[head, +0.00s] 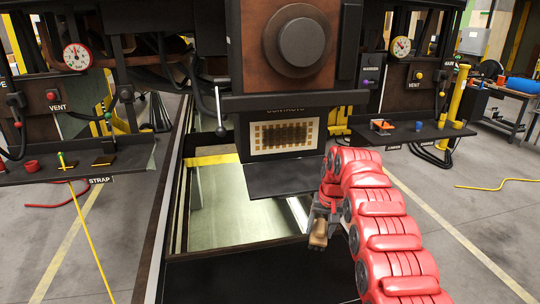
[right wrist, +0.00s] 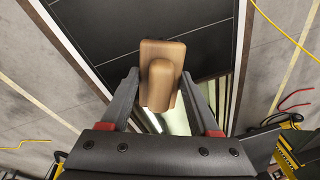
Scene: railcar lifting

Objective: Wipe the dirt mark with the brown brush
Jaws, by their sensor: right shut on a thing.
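The brown brush (head: 318,236) is in my right gripper (head: 319,215), which is shut on it. In the right wrist view the brush (right wrist: 161,72) sits between the two grey fingers of the gripper (right wrist: 160,100). The cream contacts panel (head: 256,148) is on the upright unit in the head view. A dark dirt mark (head: 289,134) covers the middle of its grid of contacts. The brush is below and to the right of the panel, apart from it. My left gripper is not in view.
A dark shelf (head: 285,180) sticks out just below the panel, left of my right gripper. A left side shelf (head: 85,172) and a right side shelf (head: 420,132) hold small parts. An open pit (head: 225,215) lies below.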

